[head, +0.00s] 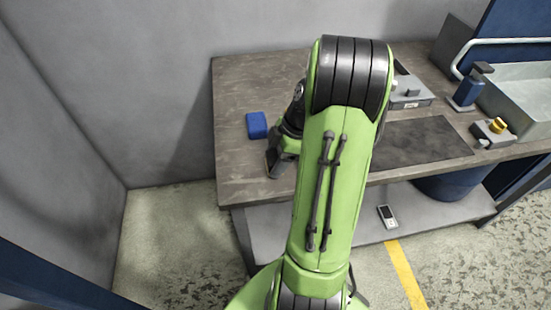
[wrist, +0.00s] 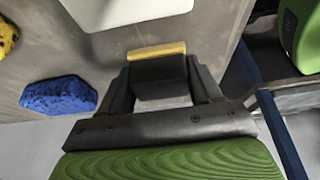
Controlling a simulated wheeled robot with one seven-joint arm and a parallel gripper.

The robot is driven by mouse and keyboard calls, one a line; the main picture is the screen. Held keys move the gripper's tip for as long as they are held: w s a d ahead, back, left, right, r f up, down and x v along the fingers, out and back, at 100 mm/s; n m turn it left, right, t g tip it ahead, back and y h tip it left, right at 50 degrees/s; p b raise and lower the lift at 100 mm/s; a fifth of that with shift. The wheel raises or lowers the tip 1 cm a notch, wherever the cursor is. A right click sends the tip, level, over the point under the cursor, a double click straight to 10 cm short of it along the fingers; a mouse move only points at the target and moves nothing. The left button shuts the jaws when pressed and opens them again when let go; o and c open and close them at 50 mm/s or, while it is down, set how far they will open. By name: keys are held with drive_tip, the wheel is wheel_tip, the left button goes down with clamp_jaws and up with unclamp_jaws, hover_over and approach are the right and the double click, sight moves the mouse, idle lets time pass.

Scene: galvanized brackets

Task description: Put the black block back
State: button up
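The black block (wrist: 158,72) sits between the two fingers of my gripper (wrist: 163,85) in the wrist view, with both fingers against its sides. A yellow strip runs along its far edge; I cannot tell whether it is part of the block. In the head view my gripper (head: 275,163) is low over the front left of the worktop, partly hidden by my arm. The block cannot be made out there.
A blue block (head: 257,125) lies on the worktop (head: 235,95) left of my gripper; it also shows in the wrist view (wrist: 58,95). A yellow thing (wrist: 7,37) and a pale flat panel (wrist: 120,10) lie beyond. A dark mat (head: 420,140), dispenser (head: 466,93) and sink (head: 520,90) are right.

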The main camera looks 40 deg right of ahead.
drive_tip(key=o, duration=0.5)
drive_tip(key=shift+c, duration=0.2)
drive_tip(key=shift+r+p, duration=0.3)
drive_tip(key=shift+p, duration=0.05)
drive_tip(key=p+v, duration=0.4)
drive_tip(key=v, duration=0.8)
wheel_tip(320, 180, up, 3)
drive_tip(key=m+h, duration=0.1)
hover_over(273, 162)
drive_tip(key=a+r+m+h, duration=0.2)
drive_tip(key=a+r+m, duration=0.2)
drive_tip(key=a, duration=0.7)
drive_tip(key=s+a+m+t, duration=0.3)
drive_tip(key=s+a+m, duration=0.3)
drive_tip(key=s, duration=0.4)
drive_tip(key=shift+s+a+r+h, duration=0.2)
drive_tip(key=shift+a+h, duration=0.2)
drive_tip(key=shift+a, duration=0.25)
